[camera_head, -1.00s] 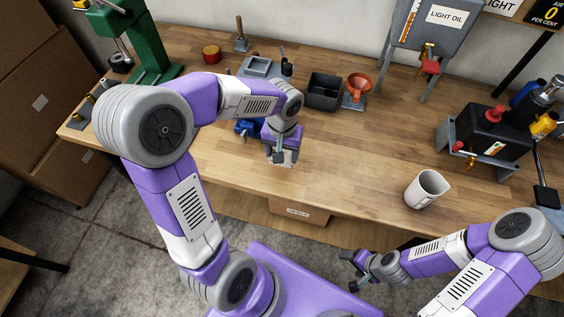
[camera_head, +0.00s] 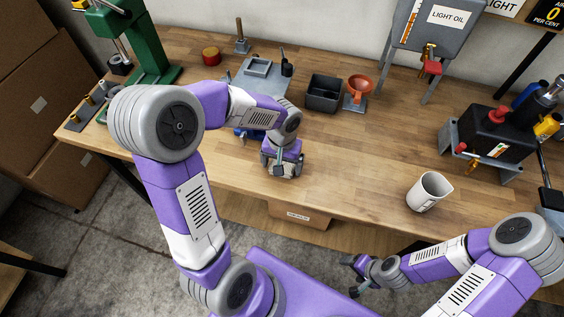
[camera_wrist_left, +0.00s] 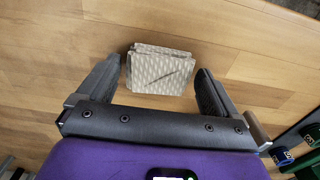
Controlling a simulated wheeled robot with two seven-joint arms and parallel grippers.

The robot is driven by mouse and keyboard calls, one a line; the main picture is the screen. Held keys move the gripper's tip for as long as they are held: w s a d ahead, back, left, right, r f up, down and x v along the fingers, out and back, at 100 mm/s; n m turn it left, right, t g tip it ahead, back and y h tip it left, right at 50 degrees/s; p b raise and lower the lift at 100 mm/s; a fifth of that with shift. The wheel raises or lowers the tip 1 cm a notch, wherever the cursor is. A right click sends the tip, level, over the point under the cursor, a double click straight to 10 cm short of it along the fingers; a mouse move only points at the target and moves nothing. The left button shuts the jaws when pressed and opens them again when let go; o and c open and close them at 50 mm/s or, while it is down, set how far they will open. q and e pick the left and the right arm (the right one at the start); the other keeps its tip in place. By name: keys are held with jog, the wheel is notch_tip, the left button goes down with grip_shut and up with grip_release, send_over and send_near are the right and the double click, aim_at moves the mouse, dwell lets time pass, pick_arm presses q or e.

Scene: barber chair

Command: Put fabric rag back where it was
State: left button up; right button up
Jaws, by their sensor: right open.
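The fabric rag (camera_wrist_left: 160,72) is a folded, beige, patterned cloth stack with a dark mark, seen in the left wrist view over the wooden table. My left gripper (camera_head: 282,172) is low over the table's front part in the head view. Its two fingers stand apart on either side of the rag, with a thin gap showing at each side. I cannot make out the rag clearly in the head view, where the gripper covers that spot. My right gripper (camera_head: 357,275) is open and empty, low in front of the table edge.
A white mug (camera_head: 428,192) stands on the table (camera_head: 350,160) at the right. A black bin (camera_head: 324,93) and an orange funnel (camera_head: 359,87) stand further back. A black machine (camera_head: 492,135) is at far right, a green press (camera_head: 148,50) at back left. The front middle is clear.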

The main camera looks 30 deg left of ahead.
pick_arm(q)
jog(key=shift+r, duration=0.15)
notch_tip(320, 180, up, 12)
jog(key=p, duration=0.3)
dwell(0.7)
